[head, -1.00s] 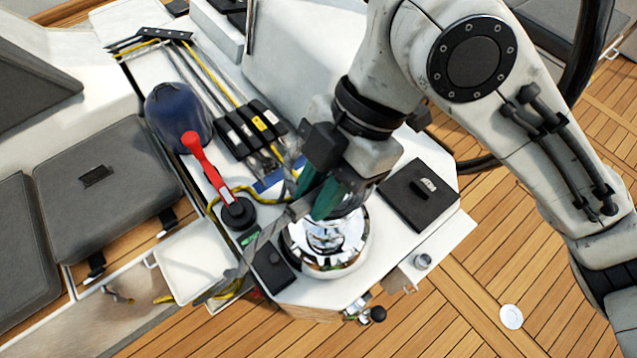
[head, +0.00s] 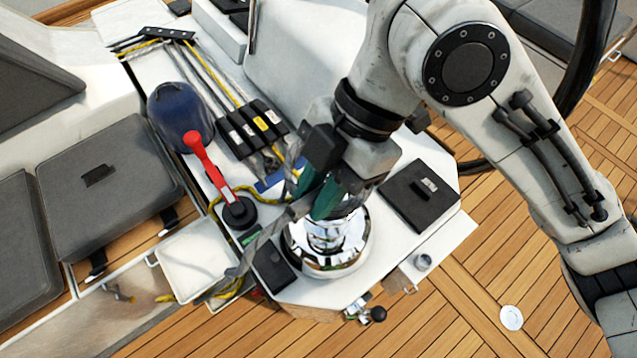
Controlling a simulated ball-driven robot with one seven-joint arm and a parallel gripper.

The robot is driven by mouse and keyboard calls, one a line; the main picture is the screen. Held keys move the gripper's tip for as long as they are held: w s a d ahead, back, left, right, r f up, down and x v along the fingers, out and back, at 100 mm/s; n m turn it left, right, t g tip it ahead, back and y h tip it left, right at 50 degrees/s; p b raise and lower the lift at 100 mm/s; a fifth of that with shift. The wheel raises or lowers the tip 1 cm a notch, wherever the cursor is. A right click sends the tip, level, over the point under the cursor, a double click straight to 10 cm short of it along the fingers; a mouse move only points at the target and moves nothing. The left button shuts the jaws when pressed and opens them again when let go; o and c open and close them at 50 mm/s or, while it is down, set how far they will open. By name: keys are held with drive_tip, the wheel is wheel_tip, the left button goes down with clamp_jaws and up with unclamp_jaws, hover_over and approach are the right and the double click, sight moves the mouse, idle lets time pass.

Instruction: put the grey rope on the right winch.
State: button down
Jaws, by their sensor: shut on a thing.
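The chrome winch (head: 352,250) stands on the white cockpit console, below my gripper in the picture. My gripper (head: 318,203), with green fingertips, is shut on the grey rope, just above and overlapping the winch's upper left side. The grey rope (head: 262,236) runs from the gripper down-left past the winch toward the white bin. Another grey stretch rises beside the left fingertip toward the rope clutches. The fingers hide the gripped part of the rope and part of the winch top. I cannot tell whether any rope lies around the drum.
A red-handled lever (head: 208,165) and a dark blue covered dome (head: 180,115) stand left of the winch. Rope clutches (head: 258,125) and a yellow rope (head: 246,190) are close by. A black box (head: 420,194) sits right. The white bin (head: 192,262) is at lower left.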

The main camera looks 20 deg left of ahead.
drive_tip(key=shift+f+b, duration=1.75)
drive_tip(key=shift+f, duration=0.8)
drive_tip(key=shift+f+b, duration=2.25)
drive_tip(key=shift+f, duration=0.75)
wheel_tip(320, 180, down, 8)
drive_tip(key=b, duration=0.6)
drive_tip(key=shift+f, duration=0.15)
